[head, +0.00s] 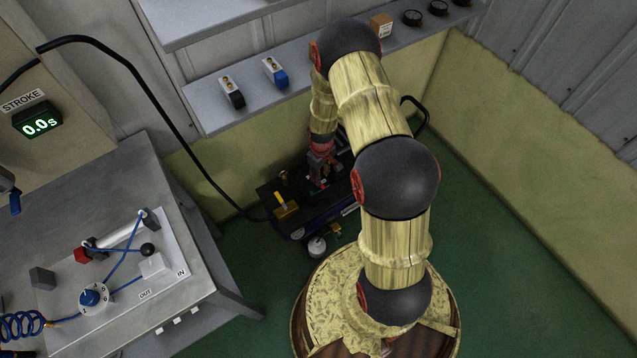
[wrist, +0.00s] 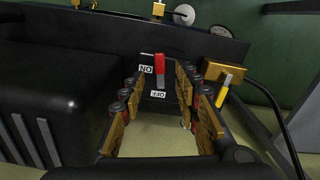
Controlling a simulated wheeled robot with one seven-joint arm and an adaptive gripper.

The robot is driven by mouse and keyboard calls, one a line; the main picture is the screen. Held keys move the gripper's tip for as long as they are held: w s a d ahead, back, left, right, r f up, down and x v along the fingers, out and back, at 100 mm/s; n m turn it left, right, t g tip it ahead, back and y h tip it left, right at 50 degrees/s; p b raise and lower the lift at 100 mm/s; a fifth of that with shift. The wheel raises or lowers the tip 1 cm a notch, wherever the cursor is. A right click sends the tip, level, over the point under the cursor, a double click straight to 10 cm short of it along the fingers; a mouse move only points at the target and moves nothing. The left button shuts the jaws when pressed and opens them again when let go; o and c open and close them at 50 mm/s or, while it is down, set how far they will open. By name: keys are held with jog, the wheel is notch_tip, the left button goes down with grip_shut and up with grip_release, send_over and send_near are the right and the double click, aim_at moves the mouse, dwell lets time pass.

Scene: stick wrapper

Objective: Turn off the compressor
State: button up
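The dark compressor (head: 315,214) stands on the green floor below the wall shelf. In the wrist view its black top (wrist: 95,40) carries a red switch lever (wrist: 159,64). An ON label (wrist: 146,69) is beside the lever and an OFF label (wrist: 158,94) is close to its lower end; both read upside down. My gripper (wrist: 161,80) is open, with one finger on each side of the lever and a gap between them. I cannot tell whether a finger touches it. In the head view my gripper (head: 319,174) is low over the compressor, partly hidden by my arm.
A yellow-handled valve (wrist: 224,90) stands right of my fingers, with a black hose (wrist: 275,112) beyond it. A bulky black housing (wrist: 35,115) is on the left. The shelf (head: 300,92) overhangs behind my arm. A metal workbench (head: 125,285) stands at left.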

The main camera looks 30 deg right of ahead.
notch_tip(320, 180, down, 6)
jog(key=shift+r+b, duration=0.1)
jog(key=shift+b, duration=0.85)
jog(key=shift+c, duration=1.3)
grip_shut()
